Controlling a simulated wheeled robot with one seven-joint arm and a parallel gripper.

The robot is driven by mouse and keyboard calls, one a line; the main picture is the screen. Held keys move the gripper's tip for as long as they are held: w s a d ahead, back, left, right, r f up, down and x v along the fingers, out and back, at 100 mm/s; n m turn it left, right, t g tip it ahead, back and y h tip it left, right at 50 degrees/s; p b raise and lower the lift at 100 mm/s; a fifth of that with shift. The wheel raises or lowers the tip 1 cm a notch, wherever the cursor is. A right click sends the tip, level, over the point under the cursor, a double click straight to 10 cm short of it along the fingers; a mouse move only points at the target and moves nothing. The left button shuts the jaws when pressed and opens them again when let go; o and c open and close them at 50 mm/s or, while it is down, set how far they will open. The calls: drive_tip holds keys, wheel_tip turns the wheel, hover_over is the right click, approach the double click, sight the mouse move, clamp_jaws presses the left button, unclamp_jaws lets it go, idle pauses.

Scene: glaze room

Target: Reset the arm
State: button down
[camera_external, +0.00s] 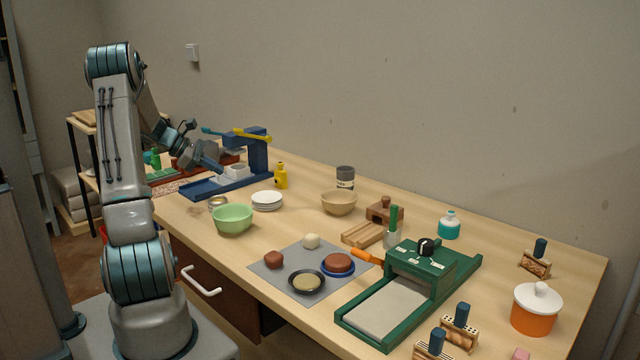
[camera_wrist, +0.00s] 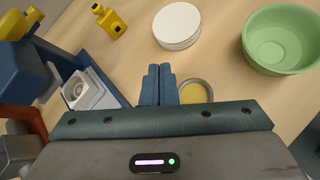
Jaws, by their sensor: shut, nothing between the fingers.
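My gripper (camera_wrist: 158,84) is shut with nothing between its fingers, which sit side by side in the wrist view. In the external view my gripper (camera_external: 216,167) is at the left end of the table, close to a blue press (camera_external: 257,158) with a yellow handle. In the wrist view the fingers are above the table, between the white block on the press (camera_wrist: 90,92) and a small round dish with yellow contents (camera_wrist: 196,90).
A green bowl (camera_external: 233,219), white plates (camera_external: 267,200) and a yellow bottle (camera_external: 281,176) stand near my gripper. A grey mat (camera_external: 262,270) with clay lumps and dishes lies mid-table. A green slab roller (camera_external: 411,290) stands at the front right. The wall runs behind the table.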

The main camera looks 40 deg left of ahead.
drive_tip(key=s+d+r+m+g, duration=0.1)
drive_tip(key=d+r+m+g, duration=0.15)
drive_tip(key=d+m, duration=0.6)
drive_tip(key=d+r+m+g, duration=0.1)
drive_tip(key=d+m+g, duration=0.2)
drive_tip(key=d, duration=1.1)
drive_tip(key=s+d+r+m+y, duration=0.1)
drive_tip(key=s+d+m+y, duration=0.4)
drive_tip(key=s+d+m, duration=0.8)
drive_tip(key=shift+s+d+m+g, duration=0.3)
drive_tip(key=shift+s+m, duration=0.25)
drive_tip(key=shift+m, duration=0.5)
